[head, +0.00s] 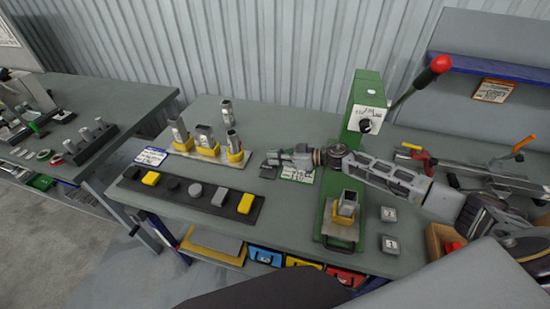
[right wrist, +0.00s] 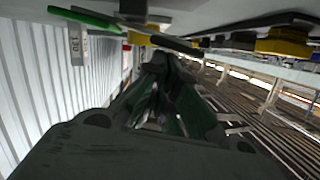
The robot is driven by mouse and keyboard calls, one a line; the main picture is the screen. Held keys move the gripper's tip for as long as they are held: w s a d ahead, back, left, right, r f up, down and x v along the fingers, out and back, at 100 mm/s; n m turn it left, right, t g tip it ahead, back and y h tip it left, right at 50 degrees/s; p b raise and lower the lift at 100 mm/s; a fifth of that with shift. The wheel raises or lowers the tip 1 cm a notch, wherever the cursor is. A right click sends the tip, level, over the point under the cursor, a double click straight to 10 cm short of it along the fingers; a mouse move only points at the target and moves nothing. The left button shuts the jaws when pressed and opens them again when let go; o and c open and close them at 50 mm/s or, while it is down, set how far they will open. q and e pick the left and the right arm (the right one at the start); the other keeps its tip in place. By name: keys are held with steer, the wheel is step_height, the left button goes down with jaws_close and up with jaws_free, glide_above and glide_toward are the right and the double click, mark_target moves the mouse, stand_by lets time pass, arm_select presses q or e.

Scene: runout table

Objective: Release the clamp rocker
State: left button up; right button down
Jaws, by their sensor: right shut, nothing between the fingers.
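A green press (head: 362,98) stands on the table with a red-knobbed lever (head: 412,82) rising to the right. A white panel with small print and a black knob-like part (head: 365,126) is on its head; I cannot tell whether this is the clamp rocker. A metal tube in a yellow holder (head: 345,207) stands on the press base. My right gripper (head: 268,160) is shut and empty, pointing left over the table, left of the press. In the right wrist view its dark fingers (right wrist: 168,100) are together. My left gripper is not in view.
Several metal tubes in yellow holders (head: 236,157) stand at the left, behind a dark strip with blocks (head: 190,194). A rail fixture with an orange handle (head: 525,145) lies at the right. Small grey blocks (head: 390,244) sit right of the press base. A second bench (head: 100,100) stands left.

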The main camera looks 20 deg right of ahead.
steer(key=shift+s+a+n+p, duration=0.15)
steer(key=shift+n+p, duration=0.15)
steer(key=shift+p, duration=0.2)
steer(key=shift+s+a+n+p, duration=0.15)
steer(key=shift+s+n+p, duration=0.1)
steer(key=shift+n+p, duration=0.05)
steer(key=shift+s+a+f+n+t+h+p, duration=0.1)
steer(key=shift+s+f+n+t+h+p, duration=0.1)
steer(key=shift+f+n+t+h+p, duration=0.35)
steer(key=shift+s+a+f+n, duration=0.1)
steer(key=shift+s+f+n, duration=0.1)
steer(key=shift+n, duration=0.35)
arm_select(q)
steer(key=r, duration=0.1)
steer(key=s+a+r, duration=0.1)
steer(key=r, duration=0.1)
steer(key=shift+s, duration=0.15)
arm_select(e)
steer(key=shift+s+a+n+t, duration=0.1)
steer(key=shift+n+t, duration=0.15)
steer(key=shift+n, duration=0.05)
steer(key=shift+f, duration=0.1)
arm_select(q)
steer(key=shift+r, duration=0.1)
